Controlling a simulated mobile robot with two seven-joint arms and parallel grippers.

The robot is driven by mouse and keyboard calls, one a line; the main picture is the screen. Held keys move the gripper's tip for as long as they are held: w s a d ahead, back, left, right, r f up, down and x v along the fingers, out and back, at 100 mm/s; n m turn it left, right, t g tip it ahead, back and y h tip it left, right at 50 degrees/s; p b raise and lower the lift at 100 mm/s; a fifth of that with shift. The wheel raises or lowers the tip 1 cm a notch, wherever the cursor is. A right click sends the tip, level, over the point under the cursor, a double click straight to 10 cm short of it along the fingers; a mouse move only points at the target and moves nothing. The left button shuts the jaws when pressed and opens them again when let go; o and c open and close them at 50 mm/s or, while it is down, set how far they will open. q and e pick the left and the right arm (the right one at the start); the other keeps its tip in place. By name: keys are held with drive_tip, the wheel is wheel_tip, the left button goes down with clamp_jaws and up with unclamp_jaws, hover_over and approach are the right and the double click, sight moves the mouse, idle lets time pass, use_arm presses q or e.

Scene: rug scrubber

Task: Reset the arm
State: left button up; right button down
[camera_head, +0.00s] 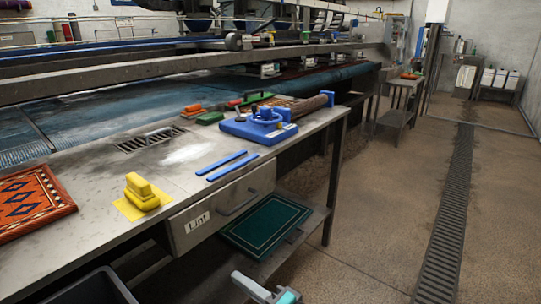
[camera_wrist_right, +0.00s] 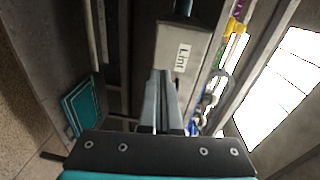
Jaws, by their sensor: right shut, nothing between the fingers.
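My right gripper (camera_head: 246,283) is at the bottom edge of the head view, in front of the metal workbench (camera_head: 90,176) and low, below its drawer. Only part of it shows there, grey with a teal part. In the right wrist view the two grey fingers of this gripper (camera_wrist_right: 161,80) are together with nothing between them. They point toward the drawer marked "Lint" (camera_wrist_right: 181,55), which also shows in the head view (camera_head: 222,208) and looks closed. My left gripper is not in view.
On the bench lie a patterned rug (camera_head: 35,202), a yellow brush (camera_head: 141,193), blue strips (camera_head: 226,165) and a blue device (camera_head: 258,128). A green mat (camera_head: 265,222) lies on the lower shelf. A dark bin (camera_head: 95,290) stands at lower left. The floor right is clear.

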drive_tip(key=s+d+f+n+g+h+p, duration=0.1)
drive_tip(key=s+d+f+h+p, duration=0.15)
drive_tip(key=d+f, duration=0.4)
drive_tip(key=s+d+f+n+g+h+p, duration=0.1)
drive_tip(key=s+d+f+h, duration=0.25)
drive_tip(key=f, duration=0.65)
drive_tip(key=s+d+f+n+g+h+p, duration=0.1)
drive_tip(key=s+d+f+h, duration=0.15)
drive_tip(key=d+f, duration=0.45)
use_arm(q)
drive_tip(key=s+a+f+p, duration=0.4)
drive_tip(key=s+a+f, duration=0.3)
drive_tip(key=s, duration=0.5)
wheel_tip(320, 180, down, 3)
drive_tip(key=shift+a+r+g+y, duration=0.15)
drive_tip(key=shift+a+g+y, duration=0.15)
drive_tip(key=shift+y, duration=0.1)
use_arm(e)
drive_tip(key=s+d+f+n+g+h, duration=0.1)
drive_tip(key=s+d+f+n, duration=0.1)
drive_tip(key=s, duration=0.6)
drive_tip(key=s+d+f+n+g+h, duration=0.2)
drive_tip(key=s+d+f, duration=0.3)
drive_tip(key=s+d, duration=0.2)
drive_tip(key=s+d+f+n+g+h, duration=0.2)
drive_tip(key=s+d+f, duration=0.2)
drive_tip(key=s, duration=0.6)
drive_tip(key=shift+d+f, duration=0.2)
drive_tip(key=shift+f, duration=0.05)
